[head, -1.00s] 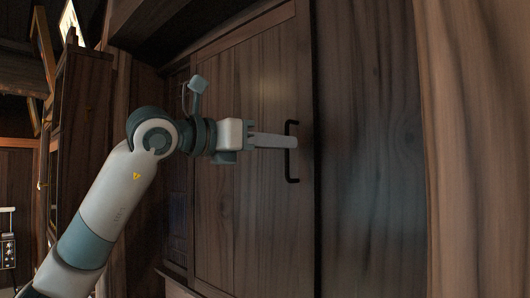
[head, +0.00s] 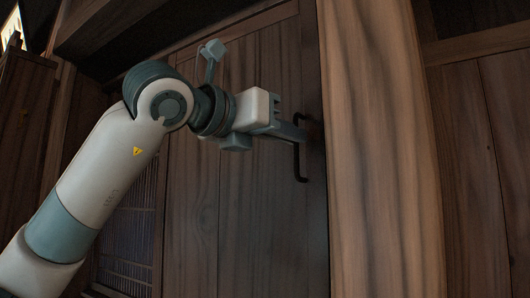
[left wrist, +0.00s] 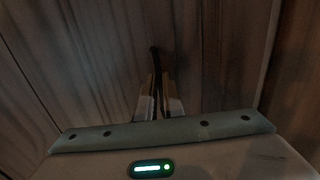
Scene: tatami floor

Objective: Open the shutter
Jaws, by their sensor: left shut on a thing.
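The shutter is a dark wooden panel (head: 250,210) with a black bar handle (head: 300,168) near its right edge. My left gripper (head: 301,134) reaches in from the left and is shut on the handle, at its upper part. In the left wrist view, the two fingers (left wrist: 159,105) close around the dark handle (left wrist: 156,66), with the wood panel behind. The fingers hide part of the handle. My right gripper is not in view.
A lighter wooden post (head: 375,150) stands close to the right of the handle. More wood panelling (head: 485,170) lies right of the post. A lattice panel (head: 128,235) shows at the lower left, behind my arm.

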